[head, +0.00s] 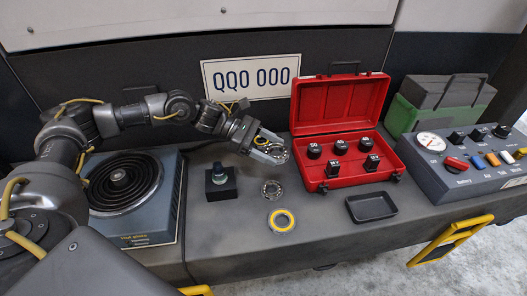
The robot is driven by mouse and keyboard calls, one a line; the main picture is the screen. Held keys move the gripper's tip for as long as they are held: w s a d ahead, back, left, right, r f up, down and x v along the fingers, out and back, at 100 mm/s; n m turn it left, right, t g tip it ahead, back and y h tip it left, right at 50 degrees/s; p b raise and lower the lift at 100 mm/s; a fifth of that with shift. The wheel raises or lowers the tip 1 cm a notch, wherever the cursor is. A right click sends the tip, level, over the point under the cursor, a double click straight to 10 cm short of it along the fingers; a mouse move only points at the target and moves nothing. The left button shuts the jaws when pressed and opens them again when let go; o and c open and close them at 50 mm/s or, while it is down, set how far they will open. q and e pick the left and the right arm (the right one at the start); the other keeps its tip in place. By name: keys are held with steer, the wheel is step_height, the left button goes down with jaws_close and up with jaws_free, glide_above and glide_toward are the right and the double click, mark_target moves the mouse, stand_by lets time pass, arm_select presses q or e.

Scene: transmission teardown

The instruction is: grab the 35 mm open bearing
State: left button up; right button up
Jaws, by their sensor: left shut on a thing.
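My left gripper (268,149) reaches in from the left over the bench and is shut on a metallic ring that looks like an open bearing (279,154), partly hidden by the fingers. It appears held above the bench, left of the red case. A second open metallic bearing (271,189) lies on the bench below the gripper in the picture. A bearing with a yellow ring (282,220) lies nearer the front edge. No size marking on any bearing is readable. My right gripper is not in view.
An open red case (312,176) holds several black numbered pieces. A black tray (371,207) lies in front of it. A small black block with a post (221,188) and a hot plate (160,205) stand left. A control box (468,180) is right. Bare bench lies around the bearings.

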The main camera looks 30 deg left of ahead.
arm_select(q)
steer(key=s+d+r, duration=0.3)
steer(key=s+d, duration=0.2)
steer(key=d, duration=0.1)
steer(key=shift+d+r, duration=0.2)
